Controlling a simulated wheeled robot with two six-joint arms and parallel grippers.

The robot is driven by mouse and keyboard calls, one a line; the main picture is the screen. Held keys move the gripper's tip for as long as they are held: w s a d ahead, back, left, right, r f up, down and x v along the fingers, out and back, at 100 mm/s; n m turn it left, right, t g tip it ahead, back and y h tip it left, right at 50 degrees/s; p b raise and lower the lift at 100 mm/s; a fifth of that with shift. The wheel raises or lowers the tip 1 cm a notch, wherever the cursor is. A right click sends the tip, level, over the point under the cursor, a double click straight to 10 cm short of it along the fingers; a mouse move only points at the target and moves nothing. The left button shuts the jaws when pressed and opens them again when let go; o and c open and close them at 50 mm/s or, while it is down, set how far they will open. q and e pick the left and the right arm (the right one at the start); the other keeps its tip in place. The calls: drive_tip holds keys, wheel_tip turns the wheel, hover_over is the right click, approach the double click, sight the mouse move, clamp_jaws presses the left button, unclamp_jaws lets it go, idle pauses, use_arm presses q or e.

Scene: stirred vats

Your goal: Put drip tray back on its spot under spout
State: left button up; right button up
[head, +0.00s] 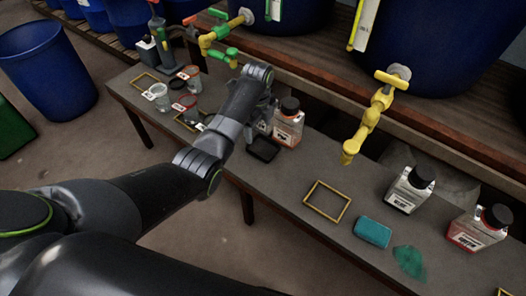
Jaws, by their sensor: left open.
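A small black drip tray (263,149) lies on the bench in front of a clear bottle with orange contents. A yellow rectangular outline (327,201) on the bench is empty, below the yellow spout (349,150) of a blue vat. My left gripper (266,118) is open, above and behind the black tray, close to the bottle. It appears apart from the tray. My own arm hides much of the jaws. My right gripper is not in view.
The orange bottle (289,124) stands right beside my left gripper. To the right are a white-labelled bottle (408,190), a red bottle (478,228), a teal sponge (373,232) and a green puddle (410,262). Jars (160,96) stand at the left. The bench front between tray and outline is clear.

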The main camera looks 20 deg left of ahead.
sight(259, 147)
use_arm(q)
wheel_tip(259, 147, down, 6)
drive_tip(key=shift+f+b, duration=0.15)
drive_tip(key=shift+b, duration=0.85)
drive_tip(key=shift+f, duration=0.4)
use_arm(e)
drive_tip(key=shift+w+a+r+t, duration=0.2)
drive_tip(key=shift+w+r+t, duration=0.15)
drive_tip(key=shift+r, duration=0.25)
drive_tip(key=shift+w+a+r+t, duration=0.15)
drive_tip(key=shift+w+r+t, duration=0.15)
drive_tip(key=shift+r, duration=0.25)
use_arm(q)
drive_tip(key=shift+r, duration=0.1)
drive_tip(key=c, duration=0.7)
